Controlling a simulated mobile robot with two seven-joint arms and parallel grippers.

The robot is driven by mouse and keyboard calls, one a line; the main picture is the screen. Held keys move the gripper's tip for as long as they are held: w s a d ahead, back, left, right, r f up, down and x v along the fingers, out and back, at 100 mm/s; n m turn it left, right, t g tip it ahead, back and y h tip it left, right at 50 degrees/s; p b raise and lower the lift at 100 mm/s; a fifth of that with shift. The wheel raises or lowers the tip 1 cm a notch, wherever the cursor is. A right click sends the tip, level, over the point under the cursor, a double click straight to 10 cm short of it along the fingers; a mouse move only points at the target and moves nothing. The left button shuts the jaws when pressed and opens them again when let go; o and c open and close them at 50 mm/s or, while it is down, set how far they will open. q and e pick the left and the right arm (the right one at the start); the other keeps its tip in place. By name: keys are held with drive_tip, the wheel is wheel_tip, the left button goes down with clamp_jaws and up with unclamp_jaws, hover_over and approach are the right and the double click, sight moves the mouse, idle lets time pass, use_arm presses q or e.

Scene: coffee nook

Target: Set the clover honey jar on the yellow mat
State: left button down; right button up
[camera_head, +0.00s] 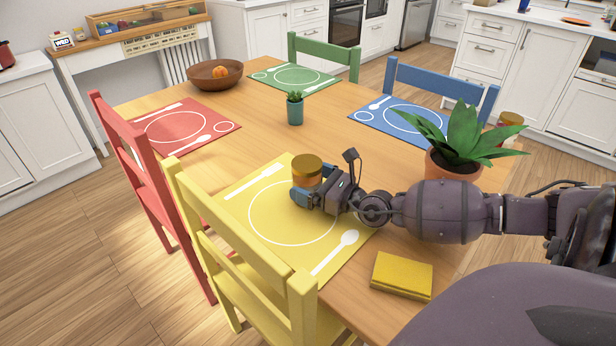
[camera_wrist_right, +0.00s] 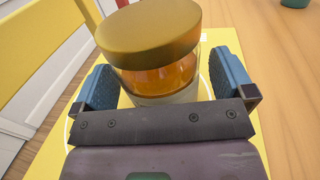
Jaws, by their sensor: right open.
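The honey jar (camera_head: 307,169) has a gold lid and amber contents, and stands upright over the far right part of the yellow mat (camera_head: 262,217). In the right wrist view the jar (camera_wrist_right: 160,75) is between the two blue fingers, with a gap visible at its sides. My right gripper (camera_head: 303,192) is open around the jar, low over the mat. The jar's base is mostly hidden, so contact with the mat is hard to see. Its label cannot be read. My left gripper is not in view.
A potted plant (camera_head: 458,140) and a second jar (camera_head: 510,125) stand at the table's right side. A yellow book (camera_head: 402,274) lies near the front edge. A small cactus (camera_head: 295,108) and a wooden bowl (camera_head: 215,74) stand farther back. The yellow chair (camera_head: 245,255) borders the mat.

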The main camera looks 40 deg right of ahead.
drive_tip(key=v, duration=1.1)
drive_tip(key=shift+p, duration=0.4)
